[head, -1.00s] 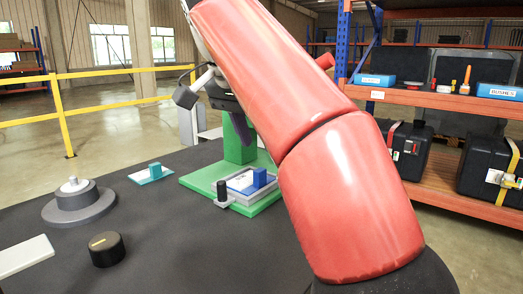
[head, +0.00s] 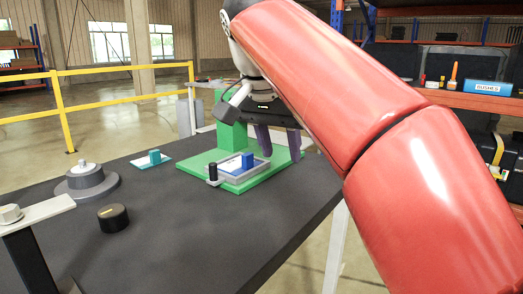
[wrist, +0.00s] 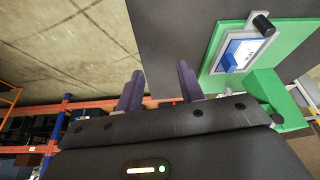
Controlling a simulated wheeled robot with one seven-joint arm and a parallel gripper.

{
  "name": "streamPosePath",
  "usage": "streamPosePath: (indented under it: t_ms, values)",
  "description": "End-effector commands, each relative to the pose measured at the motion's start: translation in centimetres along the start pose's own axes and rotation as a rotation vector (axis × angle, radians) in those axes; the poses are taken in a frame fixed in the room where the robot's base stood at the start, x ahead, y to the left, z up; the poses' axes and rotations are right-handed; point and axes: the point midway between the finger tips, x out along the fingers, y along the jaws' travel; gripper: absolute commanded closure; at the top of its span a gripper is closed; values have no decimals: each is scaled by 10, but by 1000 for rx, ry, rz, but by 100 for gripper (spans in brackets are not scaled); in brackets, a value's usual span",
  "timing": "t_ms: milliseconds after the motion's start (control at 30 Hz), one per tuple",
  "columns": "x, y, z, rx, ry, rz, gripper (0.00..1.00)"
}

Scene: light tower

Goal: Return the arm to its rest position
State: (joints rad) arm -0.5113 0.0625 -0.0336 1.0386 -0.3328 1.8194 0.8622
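My red arm crosses the right of the head view and ends in my dark gripper (head: 279,155). Its two purple fingers point down over the right part of the green stand (head: 232,138), and the fingers hide part of it. In the wrist view my gripper (wrist: 158,82) has its fingers well apart with nothing between them, so it is open and empty. The stand's base carries a grey tray (head: 224,180) with a blue block (head: 247,160) and a black knob (head: 212,169) at its side. The tray also shows in the wrist view (wrist: 262,24), right of the fingers.
The black table (head: 200,235) holds a grey stepped disc (head: 86,188), a black puck (head: 113,218) and a teal plate with a block (head: 153,158). A pale bar (head: 48,210) is at the front left. An orange shelf with a bin marked BUSHES (head: 487,88) stands at right.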

Motion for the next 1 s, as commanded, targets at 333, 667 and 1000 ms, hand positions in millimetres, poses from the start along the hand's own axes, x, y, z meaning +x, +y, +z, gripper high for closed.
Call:
streamPosePath:
  t_ms: [333,667,1000]
  values:
    - [59,72,27,-195,-1,-87,62]
    - [166,152,121,-386,57,-199,62]
    - [227,182,179,-450,112,-227,62]
